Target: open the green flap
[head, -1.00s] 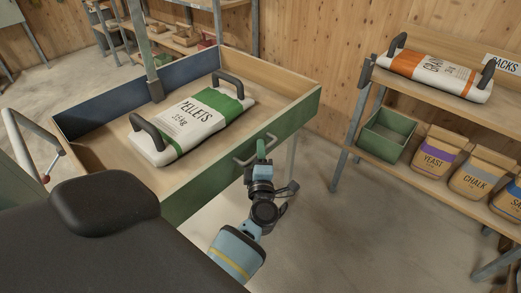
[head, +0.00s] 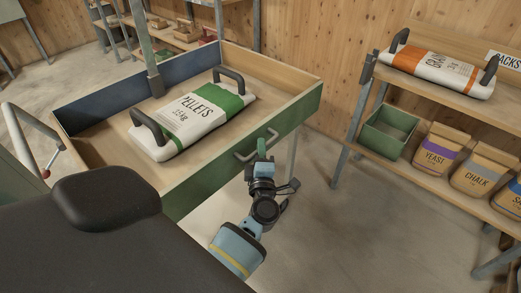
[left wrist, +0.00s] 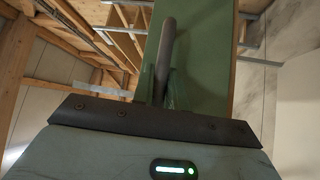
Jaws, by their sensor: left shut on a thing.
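The green flap (head: 213,176) is the upright front side of a wooden tray, with a grey bar handle (head: 243,157) on its outer face. In the head view my left gripper (head: 261,149) is at the handle, shut on it. In the left wrist view the handle (left wrist: 165,58) runs up from behind the dark gripper edge, with the green flap (left wrist: 195,75) behind it. The fingertips are mostly hidden there. My right gripper is not in view.
A white and green pellets bag (head: 193,120) with two black handles lies in the tray (head: 92,148). At the right, a shelf (head: 455,187) holds a chaff bag (head: 437,70), a green bin (head: 389,132) and several paper bags. Floor right of the flap is clear.

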